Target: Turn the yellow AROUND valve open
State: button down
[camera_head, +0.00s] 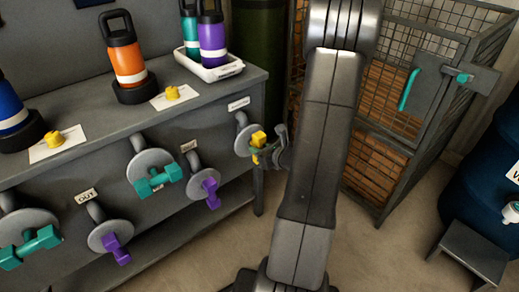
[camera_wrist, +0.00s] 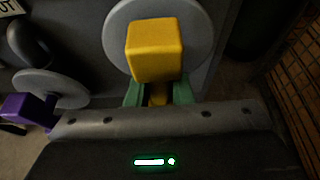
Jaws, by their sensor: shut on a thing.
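The yellow valve handle (camera_head: 258,138) sits on a round grey disc (camera_head: 243,141) at the right end of the bench's front panel. A small white label (camera_head: 238,103) is above it, too small to read. In the wrist view the handle's blocky end (camera_wrist: 155,50) stands up in front of the disc (camera_wrist: 112,28). My gripper (camera_head: 262,153) is at the handle, and its green fingers (camera_wrist: 158,96) are shut on it from both sides, around its narrower part. The handle's far side and its exact angle are partly hidden.
Teal (camera_head: 155,181) and purple (camera_head: 206,190) valves are on the panel to the left. Bottles, including an orange one (camera_head: 126,62), stand on the bench top. A wire cage (camera_head: 372,150) stands to the right, with a blue drum (camera_head: 480,185) beyond it.

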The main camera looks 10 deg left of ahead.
jog(key=c, duration=1.3)
grip_release()
jog(key=p+v, duration=0.3)
jog(key=v, duration=1.1)
jog(key=shift+a, duration=0.1)
jog(key=b+x, duration=0.3)
jog(key=x, duration=1.1)
jog(key=shift+d, duration=0.2)
